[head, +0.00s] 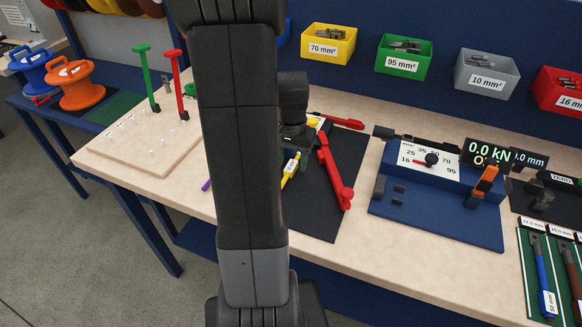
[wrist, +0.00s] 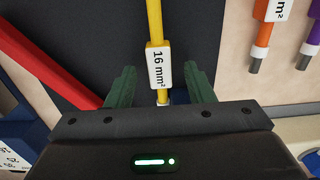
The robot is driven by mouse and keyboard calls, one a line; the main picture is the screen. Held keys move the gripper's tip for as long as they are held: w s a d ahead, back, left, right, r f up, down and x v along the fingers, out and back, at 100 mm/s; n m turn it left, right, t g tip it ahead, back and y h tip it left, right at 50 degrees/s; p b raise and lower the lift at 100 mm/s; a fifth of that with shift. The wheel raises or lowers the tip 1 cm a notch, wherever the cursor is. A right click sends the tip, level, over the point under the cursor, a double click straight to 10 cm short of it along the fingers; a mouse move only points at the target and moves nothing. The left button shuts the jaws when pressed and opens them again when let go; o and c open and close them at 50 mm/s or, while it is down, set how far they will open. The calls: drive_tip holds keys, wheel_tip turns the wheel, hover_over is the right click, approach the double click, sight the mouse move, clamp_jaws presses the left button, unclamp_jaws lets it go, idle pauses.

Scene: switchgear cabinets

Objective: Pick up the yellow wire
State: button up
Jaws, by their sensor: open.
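The yellow wire (wrist: 154,18) runs down the middle of the wrist view over a dark mat, with a white "16 mm²" label (wrist: 159,68) and a bare metal end below it. My gripper (wrist: 161,74) is open. Its two green fingers stand apart on either side of the wire's labelled end, with gaps on both sides. Whether the fingers are at the wire's height I cannot tell. In the head view the yellow wire (head: 289,173) shows just right of my arm, partly hidden by it and by the gripper body above.
A red-handled tool (head: 335,175) lies close on the right in the head view, at the left in the wrist view (wrist: 53,72). An orange wire (wrist: 263,32) and a purple wire (wrist: 310,40) lie beside the mat. A blue crimping station (head: 435,215) stands further right.

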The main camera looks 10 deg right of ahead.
drive_tip(key=shift+f, duration=0.35)
clamp_jaws()
drive_tip(key=shift+r, duration=0.15)
